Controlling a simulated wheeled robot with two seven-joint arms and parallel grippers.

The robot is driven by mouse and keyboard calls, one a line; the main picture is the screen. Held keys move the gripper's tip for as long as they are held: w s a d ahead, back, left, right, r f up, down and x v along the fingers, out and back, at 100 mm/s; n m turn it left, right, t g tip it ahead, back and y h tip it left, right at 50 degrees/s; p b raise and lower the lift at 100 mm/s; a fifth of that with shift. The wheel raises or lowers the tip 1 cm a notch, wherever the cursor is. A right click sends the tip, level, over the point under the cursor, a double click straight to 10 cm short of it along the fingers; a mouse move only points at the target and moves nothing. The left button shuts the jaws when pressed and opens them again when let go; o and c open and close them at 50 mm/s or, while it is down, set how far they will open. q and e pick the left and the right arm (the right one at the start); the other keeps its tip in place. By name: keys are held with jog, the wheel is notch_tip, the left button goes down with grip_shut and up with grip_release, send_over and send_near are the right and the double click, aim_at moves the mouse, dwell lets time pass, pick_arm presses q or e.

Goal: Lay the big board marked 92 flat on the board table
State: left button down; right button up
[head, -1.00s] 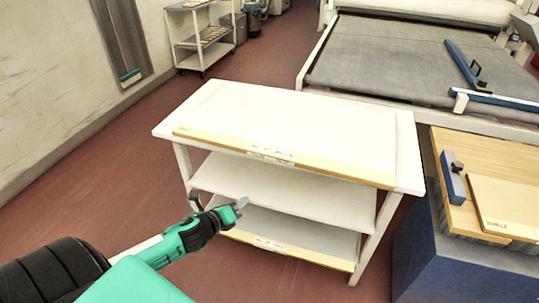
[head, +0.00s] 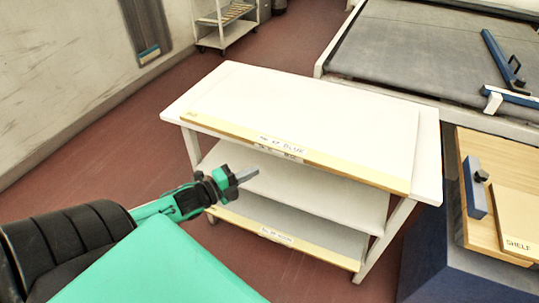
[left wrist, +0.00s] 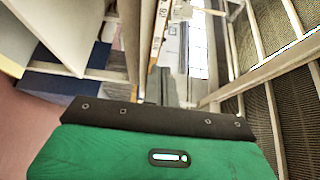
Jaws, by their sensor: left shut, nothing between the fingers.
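The board table (head: 428,170) is a white three-tier table in the middle of the head view. A big white board (head: 300,110) with a yellow wooden front edge lies flat on its top. The handwriting on that edge is too small to read surely. Another yellow-edged board (head: 285,238) lies on the bottom shelf with a label I cannot read. The left wrist view shows a wooden edge with a label (left wrist: 171,28) that seems to read 92. My left gripper (head: 247,176) is shut and empty, in front of the middle shelf. My right gripper is out of view.
A blue-sided bench (head: 445,255) with a wooden top stands close at the right, holding a blue bar (head: 474,188) and a board marked SHELF (head: 508,215). A grey conveyor bed (head: 415,60) lies behind. Red floor is free at the left.

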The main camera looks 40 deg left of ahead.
aim_at(280, 151)
pick_arm(q)
jog(key=x, duration=0.2)
jog(key=a+x, duration=0.1)
jog(key=x, duration=0.2)
jog(key=p+x, duration=0.1)
jog(key=x, duration=0.1)
jog(key=shift+w+a, duration=0.3)
jog(key=shift+w, duration=0.3)
jog(key=shift+w+a, duration=0.15)
jog(key=shift+w, duration=0.15)
jog(key=shift+w+a, duration=0.15)
jog(key=shift+w, duration=0.1)
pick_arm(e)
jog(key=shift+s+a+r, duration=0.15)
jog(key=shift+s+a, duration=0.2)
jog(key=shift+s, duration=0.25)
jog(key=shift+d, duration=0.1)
